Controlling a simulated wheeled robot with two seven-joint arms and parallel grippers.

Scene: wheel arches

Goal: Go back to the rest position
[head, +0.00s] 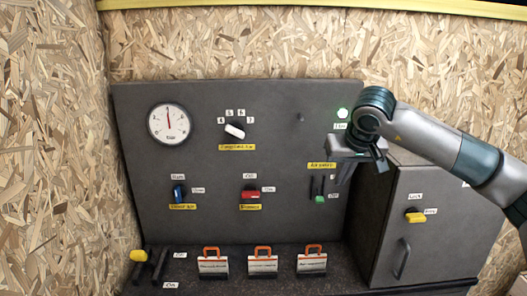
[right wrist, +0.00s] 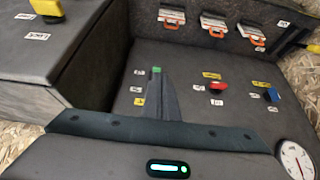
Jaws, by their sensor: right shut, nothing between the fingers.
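My right gripper (head: 344,176) is in front of the right part of a grey control panel (head: 270,130), its arm coming in from the right. Its fingers are shut with nothing between them; they also show in the right wrist view (right wrist: 163,97). In the head view the fingertips are close beside a green-tipped slider (head: 320,198). The green tip (right wrist: 156,70) shows just beyond the fingers in the right wrist view. I cannot tell whether they touch. My left gripper is not in view.
The panel carries a round gauge (head: 168,124), a white rotary knob (head: 235,131), a blue switch (head: 179,193) and a red switch (head: 250,194). Three orange-handled tags (head: 262,262) stand on the ledge near a yellow-tipped lever (head: 138,256). A grey cabinet (head: 440,240) with a yellow knob (head: 415,217) stands right.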

